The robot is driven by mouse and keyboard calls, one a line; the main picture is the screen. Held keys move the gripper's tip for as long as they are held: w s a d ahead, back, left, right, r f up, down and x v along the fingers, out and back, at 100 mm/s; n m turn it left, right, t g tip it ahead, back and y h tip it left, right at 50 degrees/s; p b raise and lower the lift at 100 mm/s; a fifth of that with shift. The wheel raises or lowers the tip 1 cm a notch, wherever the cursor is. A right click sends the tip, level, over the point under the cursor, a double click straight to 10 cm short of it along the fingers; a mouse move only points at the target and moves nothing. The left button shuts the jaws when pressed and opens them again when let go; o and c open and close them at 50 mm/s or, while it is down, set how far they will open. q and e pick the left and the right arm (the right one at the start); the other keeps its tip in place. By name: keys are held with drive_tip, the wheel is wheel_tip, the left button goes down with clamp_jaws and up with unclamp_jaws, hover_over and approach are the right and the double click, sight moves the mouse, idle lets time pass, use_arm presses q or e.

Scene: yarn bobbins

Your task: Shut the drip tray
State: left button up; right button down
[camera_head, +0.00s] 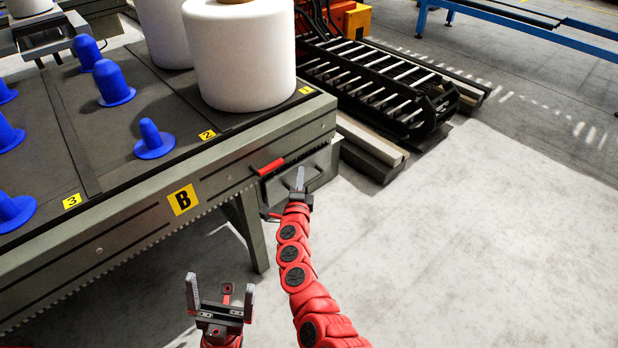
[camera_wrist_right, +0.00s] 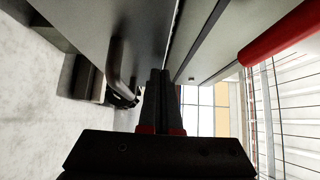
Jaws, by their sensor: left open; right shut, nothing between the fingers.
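The drip tray (camera_head: 325,160) is a grey box with a bar handle, under the corner of the bobbin table marked B. In the right wrist view its grey face (camera_wrist_right: 85,25) and dark curved handle (camera_wrist_right: 118,75) show at left. How far it stands out is hard to tell. My right gripper (camera_head: 299,172) is in front of the tray, fingers together and empty; in the wrist view its fingertips (camera_wrist_right: 160,75) point along the face, beside the handle. Contact cannot be told. My left gripper (camera_head: 221,282) is open and empty, low in front of the table.
A red lever (camera_head: 268,167) sticks out from the table edge just above the tray. The table (camera_head: 110,215) carries blue pegs (camera_head: 112,82) and large white bobbins (camera_head: 240,60). A black roller frame (camera_head: 385,85) stands behind. The floor to the right is clear.

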drive_tip(key=shift+w+a+b, duration=0.3)
drive_tip(key=shift+w+a, duration=0.4)
drive_tip(key=shift+a, duration=0.05)
drive_tip(key=shift+w+a+r, duration=0.1)
drive_tip(key=shift+r, duration=0.1)
drive_tip(key=shift+r, duration=0.15)
